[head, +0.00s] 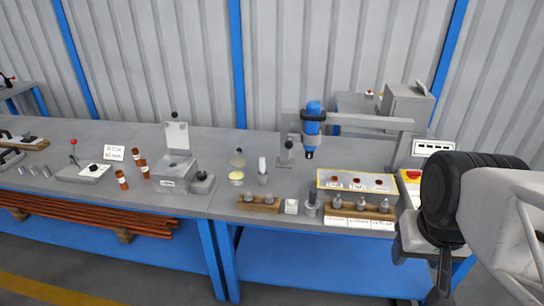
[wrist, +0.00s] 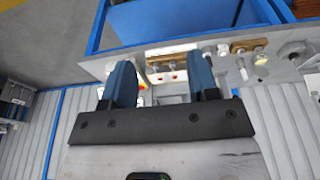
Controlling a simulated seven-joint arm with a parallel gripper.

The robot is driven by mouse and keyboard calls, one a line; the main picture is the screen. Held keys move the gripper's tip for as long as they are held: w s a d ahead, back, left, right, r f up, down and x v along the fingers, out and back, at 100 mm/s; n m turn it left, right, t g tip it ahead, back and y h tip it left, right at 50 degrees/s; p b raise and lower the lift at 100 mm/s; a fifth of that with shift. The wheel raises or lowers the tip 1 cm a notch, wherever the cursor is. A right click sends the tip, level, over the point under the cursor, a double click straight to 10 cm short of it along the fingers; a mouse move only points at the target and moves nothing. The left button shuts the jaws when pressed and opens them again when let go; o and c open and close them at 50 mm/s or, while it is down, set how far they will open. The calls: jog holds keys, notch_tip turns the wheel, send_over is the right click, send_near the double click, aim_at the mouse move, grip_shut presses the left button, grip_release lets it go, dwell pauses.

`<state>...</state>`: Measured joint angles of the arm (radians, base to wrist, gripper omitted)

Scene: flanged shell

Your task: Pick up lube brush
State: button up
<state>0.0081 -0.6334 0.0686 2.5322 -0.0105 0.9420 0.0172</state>
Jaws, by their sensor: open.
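No object is clearly recognisable as the lube brush at this size. A small upright piece with a white top (head: 262,165) stands in a grey base on the bench, beside a shallow yellow dish (head: 236,177); I cannot tell whether it is the brush. My gripper (head: 442,280) hangs at the far right of the head view, in front of the bench edge and well apart from these items. In the wrist view my gripper (wrist: 163,68) shows two blue-grey fingers spread wide with nothing held between them.
A wooden block with metal parts (head: 258,203) and a second one (head: 358,206) stand along the front edge. A blue tool (head: 312,122) hangs from a grey frame. A yellow-edged button panel (head: 356,181) lies behind. A grey fixture (head: 175,170) stands left.

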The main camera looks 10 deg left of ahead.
jog(key=w+a+r+n, duration=0.3)
jog(key=w+a, duration=0.1)
jog(key=w, duration=0.5)
jog(key=w+a+r+n, duration=0.2)
jog(key=w+a+n, duration=0.1)
jog(key=w, duration=0.6)
jog(key=n+g, duration=0.3)
jog(key=n, duration=1.4)
send_over(262, 158)
jog(key=f, duration=2.3)
jog(key=shift+s+a+f, duration=0.1)
jog(key=shift+a+f, duration=0.2)
jog(key=shift+f, duration=0.05)
jog(key=shift+d+f, duration=0.35)
jog(key=shift+f, duration=0.05)
